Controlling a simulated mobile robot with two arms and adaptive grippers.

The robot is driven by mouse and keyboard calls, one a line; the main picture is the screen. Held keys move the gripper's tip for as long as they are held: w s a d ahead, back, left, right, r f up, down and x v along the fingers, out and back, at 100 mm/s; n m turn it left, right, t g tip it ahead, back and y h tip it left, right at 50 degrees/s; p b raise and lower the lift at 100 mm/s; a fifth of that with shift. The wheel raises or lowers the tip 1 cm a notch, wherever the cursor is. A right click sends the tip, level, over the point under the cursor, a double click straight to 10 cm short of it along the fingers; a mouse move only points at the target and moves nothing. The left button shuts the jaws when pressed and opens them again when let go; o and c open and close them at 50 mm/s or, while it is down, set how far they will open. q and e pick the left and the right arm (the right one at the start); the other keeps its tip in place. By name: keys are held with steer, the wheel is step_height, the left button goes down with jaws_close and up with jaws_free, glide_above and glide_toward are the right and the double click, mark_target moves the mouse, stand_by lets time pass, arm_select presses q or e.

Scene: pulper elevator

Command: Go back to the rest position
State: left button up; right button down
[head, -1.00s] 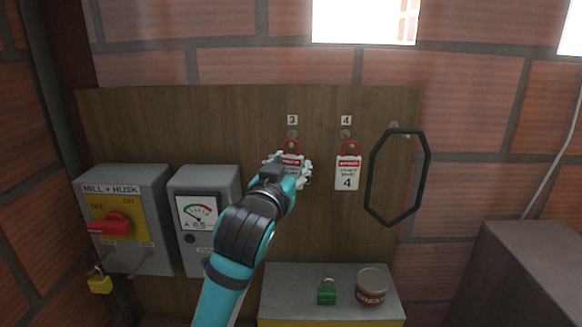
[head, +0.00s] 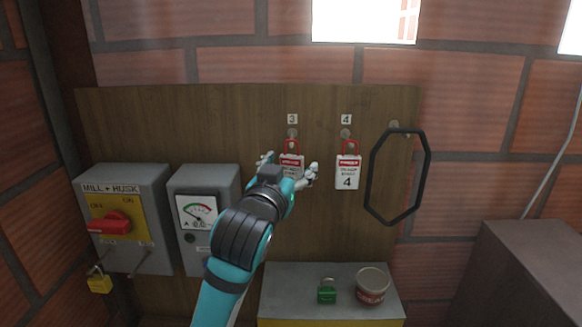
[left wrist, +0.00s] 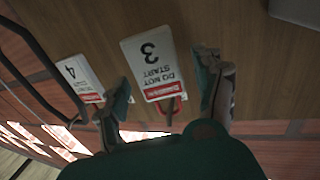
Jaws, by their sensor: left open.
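My left gripper (head: 288,172) is open in front of the wooden board (head: 240,120), around the place of tag 3 (head: 291,162). Tag 3 hangs by its red shackle from the hook under label 3. In the left wrist view tag 3 (left wrist: 150,58) shows between the two spread fingers, with "DO NOT START" on it; I see gaps on both sides. My left arm hides its lower part in the head view. Tag 4 (head: 347,172) hangs from its own hook to the right. My right gripper is out of view.
A black octagonal loop (head: 372,180) hangs right of tag 4. At left are the mill switch box (head: 150,190) with a yellow padlock (head: 99,281) and a meter box (head: 205,180). Below, a green padlock (head: 327,292) and a grease tin (head: 372,285) stand on a grey box (head: 290,280).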

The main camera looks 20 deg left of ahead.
arm_select(q)
steer(key=s, duration=0.7)
steer(key=s+a+f+m+g, duration=0.1)
steer(key=s+f+g, duration=0.2)
steer(key=f, duration=0.9)
steer(key=s+f+g, duration=0.3)
steer(key=f+g, duration=0.1)
steer(key=f, duration=0.8)
steer(key=s+a+f+m+g, duration=0.15)
steer(key=s+f+g, duration=0.55)
steer(key=s+f, duration=1.25)
steer(key=s+f+g+b, duration=0.25)
steer(key=f+b, duration=0.55)
steer(key=f, duration=2.5)
steer(key=s+a+f+b, duration=0.1)
steer(key=s+f+b, duration=0.2)
steer(key=s+f, duration=0.5)
steer(key=s+a+f+b, duration=0.2)
steer(key=s+f, duration=0.7)
steer(key=f, duration=0.5)
steer(key=shift+s+b, duration=0.2)
steer(key=shift+b, duration=0.55)
steer(key=shift+a+f+g, duration=0.1)
steer(key=shift+g, duration=0.15)
